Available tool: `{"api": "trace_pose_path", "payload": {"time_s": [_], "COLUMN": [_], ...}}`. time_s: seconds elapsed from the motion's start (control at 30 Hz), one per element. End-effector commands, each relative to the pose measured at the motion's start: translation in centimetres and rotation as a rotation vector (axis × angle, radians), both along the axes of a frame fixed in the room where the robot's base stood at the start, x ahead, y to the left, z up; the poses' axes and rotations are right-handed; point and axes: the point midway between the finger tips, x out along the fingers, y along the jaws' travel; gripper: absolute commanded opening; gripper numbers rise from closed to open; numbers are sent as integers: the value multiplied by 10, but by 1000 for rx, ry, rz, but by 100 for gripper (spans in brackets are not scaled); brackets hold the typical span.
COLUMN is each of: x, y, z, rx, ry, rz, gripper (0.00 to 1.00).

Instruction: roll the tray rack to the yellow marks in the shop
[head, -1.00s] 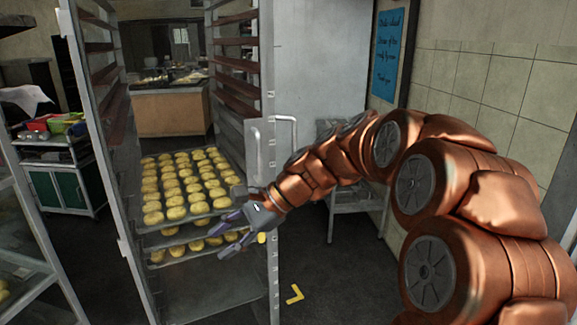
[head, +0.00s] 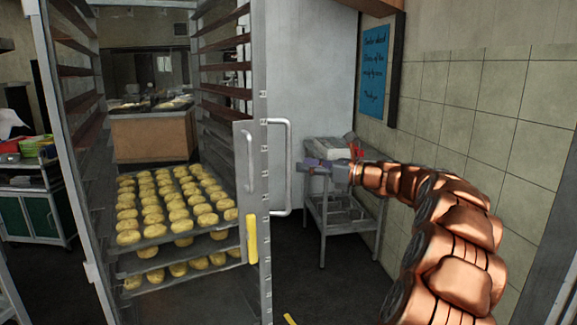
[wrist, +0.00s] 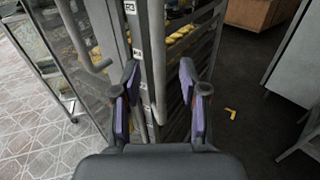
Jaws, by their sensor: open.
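The tall metal tray rack (head: 262,110) stands at the left in the head view, with trays of yellow buns in its lower slots. A vertical silver handle (head: 287,165) sticks out from its right edge. My gripper (head: 305,168) is open and empty just right of this handle, fingers pointing left at it. In the wrist view my gripper (wrist: 160,105) has purple pads spread apart, and a rack bar (wrist: 157,60) shows in the gap; I cannot tell whether it is inside the grasp. A yellow floor mark (wrist: 230,113) lies right of the rack, and one shows at the head view's bottom edge (head: 290,319).
A small metal table (head: 345,205) stands behind my gripper by the tiled wall (head: 465,130). A green-doored cart (head: 38,215) is at the far left and a wooden counter (head: 152,137) is behind the rack. Dark floor (head: 310,265) is clear right of the rack.

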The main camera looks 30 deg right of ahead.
Motion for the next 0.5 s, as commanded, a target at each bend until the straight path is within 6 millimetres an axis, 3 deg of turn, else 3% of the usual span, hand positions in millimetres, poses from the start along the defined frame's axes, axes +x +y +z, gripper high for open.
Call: {"api": "trace_pose_path", "payload": {"time_s": [0.3, 0.5], "x": [39, 50], "y": [24, 30], "z": [0, 1], "rx": [-5, -4], "ry": [1, -1], "rz": [4, 1], "gripper": [43, 43]}}
